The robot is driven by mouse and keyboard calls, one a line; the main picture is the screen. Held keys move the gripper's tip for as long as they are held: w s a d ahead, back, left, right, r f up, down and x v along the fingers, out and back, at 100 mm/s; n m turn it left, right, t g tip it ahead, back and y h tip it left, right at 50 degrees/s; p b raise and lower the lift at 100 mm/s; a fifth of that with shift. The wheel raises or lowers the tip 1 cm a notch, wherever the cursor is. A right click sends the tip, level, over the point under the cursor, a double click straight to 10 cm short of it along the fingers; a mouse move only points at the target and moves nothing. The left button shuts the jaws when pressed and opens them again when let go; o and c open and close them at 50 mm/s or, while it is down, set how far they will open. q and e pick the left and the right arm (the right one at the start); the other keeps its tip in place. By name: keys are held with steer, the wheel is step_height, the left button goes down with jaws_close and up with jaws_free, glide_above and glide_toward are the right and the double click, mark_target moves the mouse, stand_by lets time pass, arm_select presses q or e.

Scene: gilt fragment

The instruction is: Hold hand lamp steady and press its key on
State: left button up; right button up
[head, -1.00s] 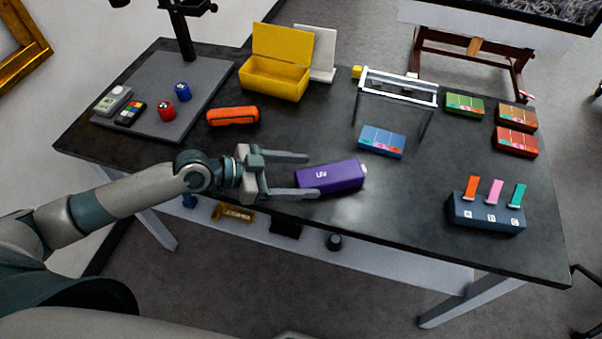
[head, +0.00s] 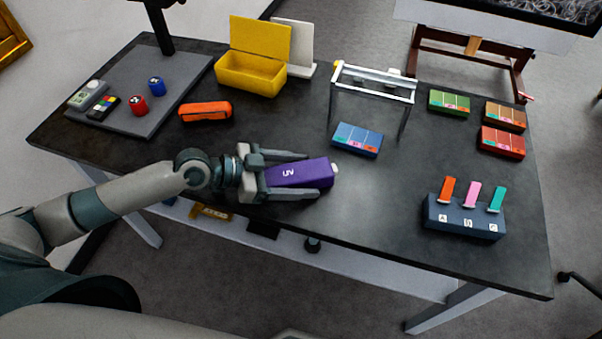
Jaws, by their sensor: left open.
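My left gripper (head: 309,176) comes in from the left and is open. One finger lies along the lamp's far side and the other along its near side. The lamp's left end is between the fingers, close to the palm. I cannot tell whether the fingers touch it. My right gripper is not in view.
An orange case (head: 206,112) and an open yellow box (head: 250,76) stand behind. A white-topped stand (head: 373,80) and a blue sample box (head: 357,140) are to the right. A dark block (head: 463,217) holds three coloured tabs.

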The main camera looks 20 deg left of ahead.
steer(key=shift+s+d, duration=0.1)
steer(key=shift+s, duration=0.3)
arm_select(q)
steer(key=c, duration=1.4)
steer(key=o, duration=1.3)
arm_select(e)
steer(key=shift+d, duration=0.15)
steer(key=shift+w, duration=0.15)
arm_select(q)
steer(key=c, duration=0.8)
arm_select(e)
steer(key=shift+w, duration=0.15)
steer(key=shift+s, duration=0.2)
